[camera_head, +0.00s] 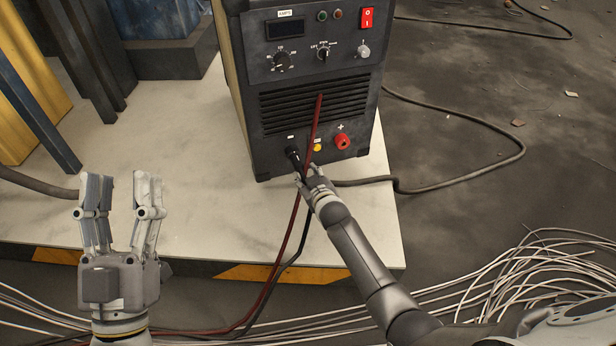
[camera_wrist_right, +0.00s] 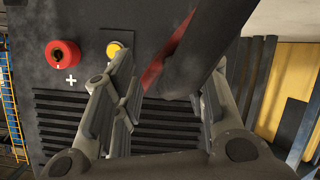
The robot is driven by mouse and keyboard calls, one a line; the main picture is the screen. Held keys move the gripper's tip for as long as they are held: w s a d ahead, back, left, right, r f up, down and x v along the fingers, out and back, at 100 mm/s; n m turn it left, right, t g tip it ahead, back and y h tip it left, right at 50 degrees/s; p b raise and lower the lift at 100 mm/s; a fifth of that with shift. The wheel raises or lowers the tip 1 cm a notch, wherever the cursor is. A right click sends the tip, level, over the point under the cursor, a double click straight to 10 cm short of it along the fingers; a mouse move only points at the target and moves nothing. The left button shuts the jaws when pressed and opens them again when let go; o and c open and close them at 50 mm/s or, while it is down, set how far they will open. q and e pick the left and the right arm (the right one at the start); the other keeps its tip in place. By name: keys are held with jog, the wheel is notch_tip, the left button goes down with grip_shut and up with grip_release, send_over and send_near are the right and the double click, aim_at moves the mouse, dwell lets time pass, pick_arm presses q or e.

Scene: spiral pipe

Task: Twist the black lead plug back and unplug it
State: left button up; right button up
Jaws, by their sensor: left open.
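The black lead plug (camera_head: 294,156) sits in the lower left socket of the welding machine's front panel, with a black cable hanging from it. My right gripper (camera_head: 308,174) is right beside and below the plug, partly hiding the cable. In the right wrist view its fingers (camera_wrist_right: 165,95) stand apart, with a dark tapered shape, perhaps the plug or its cable, near the right finger. I cannot tell whether they grip it. My left gripper (camera_head: 119,195) is open and empty over the pale platform, well left of the machine.
The welding machine (camera_head: 310,60) stands on the pale platform (camera_head: 200,215). A red lead (camera_head: 312,130) hangs across its front, close to my right gripper. A red socket (camera_head: 341,141) and a yellow knob (camera_head: 317,147) are to the right. Several loose cables (camera_head: 545,265) lie on the floor.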

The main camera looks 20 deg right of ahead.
jog(key=shift+m+y+p, duration=0.4)
jog(key=shift+p, duration=0.15)
grip_shut()
pick_arm(q)
jog(key=w+f+g, duration=0.1)
jog(key=f, duration=0.1)
jog(key=w+f+g, duration=0.1)
jog(key=f+g, duration=0.1)
jog(key=shift+w+y, duration=0.15)
jog(key=shift+y, duration=0.25)
pick_arm(e)
jog(key=shift+d, duration=0.1)
pick_arm(q)
jog(key=shift+w+f, duration=0.1)
jog(key=shift+f, duration=0.1)
pick_arm(e)
jog(key=shift+d, duration=0.1)
pick_arm(q)
jog(key=shift+f, duration=0.45)
pick_arm(e)
jog(key=shift+r, duration=0.1)
pick_arm(q)
jog(key=shift+r, duration=0.15)
pick_arm(e)
jog(key=shift+w, duration=0.1)
dwell(0.5)
